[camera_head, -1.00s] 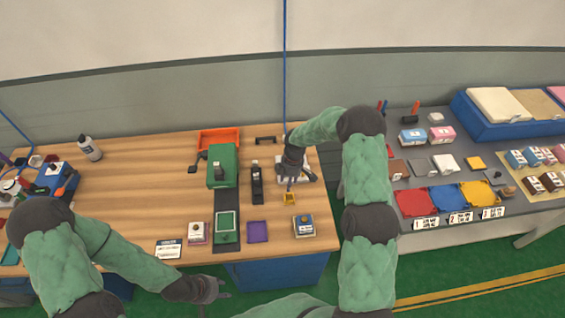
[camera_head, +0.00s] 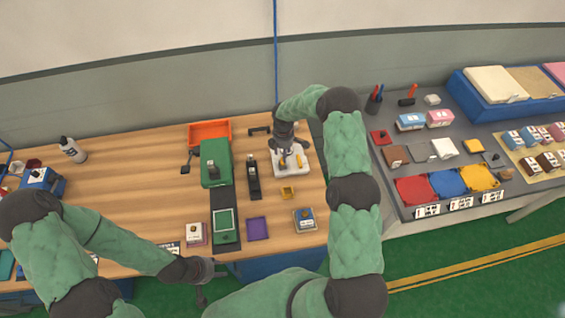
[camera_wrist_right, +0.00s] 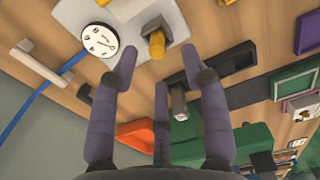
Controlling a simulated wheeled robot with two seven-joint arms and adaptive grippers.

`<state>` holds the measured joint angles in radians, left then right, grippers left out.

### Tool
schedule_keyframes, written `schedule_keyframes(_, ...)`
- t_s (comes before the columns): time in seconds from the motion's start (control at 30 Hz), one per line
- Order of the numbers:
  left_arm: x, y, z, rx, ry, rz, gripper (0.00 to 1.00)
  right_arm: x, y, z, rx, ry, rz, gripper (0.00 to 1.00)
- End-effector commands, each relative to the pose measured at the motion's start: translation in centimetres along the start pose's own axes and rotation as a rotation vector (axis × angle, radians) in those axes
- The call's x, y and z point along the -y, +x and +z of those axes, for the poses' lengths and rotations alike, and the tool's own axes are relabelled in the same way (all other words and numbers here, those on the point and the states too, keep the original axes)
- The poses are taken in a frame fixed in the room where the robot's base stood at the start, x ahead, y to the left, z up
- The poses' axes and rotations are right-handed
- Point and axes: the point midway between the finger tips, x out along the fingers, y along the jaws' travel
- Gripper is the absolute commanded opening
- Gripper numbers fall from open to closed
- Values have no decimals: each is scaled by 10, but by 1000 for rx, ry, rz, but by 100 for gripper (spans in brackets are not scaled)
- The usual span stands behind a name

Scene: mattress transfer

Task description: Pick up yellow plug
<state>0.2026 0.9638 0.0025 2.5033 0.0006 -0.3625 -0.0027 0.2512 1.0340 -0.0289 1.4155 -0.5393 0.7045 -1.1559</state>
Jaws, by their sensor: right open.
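The yellow plug (camera_wrist_right: 157,42) stands on a white board (camera_wrist_right: 130,25) in the right wrist view. It has a dark collar. My right gripper (camera_wrist_right: 160,65) is open, and the plug shows beyond and between its fingertips, with nothing held. In the head view my right gripper (camera_head: 291,152) is over the white board (camera_head: 290,170), beside a yellow piece (camera_head: 299,160). The gripper partly hides the board there. My left gripper (camera_head: 207,272) is low, at the table's front edge, away from the plug; its fingers are unclear.
A round white dial (camera_wrist_right: 100,40) sits on the board. A black device (camera_head: 253,180) and a green machine (camera_head: 215,165) stand to the left. An orange bin (camera_head: 210,132) is behind.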

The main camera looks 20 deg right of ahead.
Motion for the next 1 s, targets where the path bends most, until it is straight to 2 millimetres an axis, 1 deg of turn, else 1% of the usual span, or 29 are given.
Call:
schedule_keyframes(0.4,-3,-8,0,0,0,0,40,-4,43,-1,0,0,-2,46)
schedule_keyframes(0.53,-3,-8,0,0,0,0,40,-5,50,-1,0,0,0,46)
schedule_keyframes(0.77,-3,-8,0,0,0,0,40,-4,51,-1,0,0,0,46)
schedule_keyframes(0.8,-3,-8,0,0,0,0,40,-4,51,-1,0,0,0,40)
schedule_keyframes(0.87,-3,-8,0,0,0,0,40,-4,51,-1,-1,0,0,24)
schedule_keyframes(0.9,-3,-8,0,0,0,0,40,-4,51,-1,0,0,0,12)
schedule_keyframes(0.93,-3,-8,0,0,0,0,40,-4,51,-1,-1,0,0,4)
schedule_keyframes(0.97,-3,-8,0,0,0,0,40,-4,51,-1,-1,0,0,0)
schedule_keyframes(1.0,-3,-8,0,0,0,0,40,-4,51,-1,-1,0,0,0)
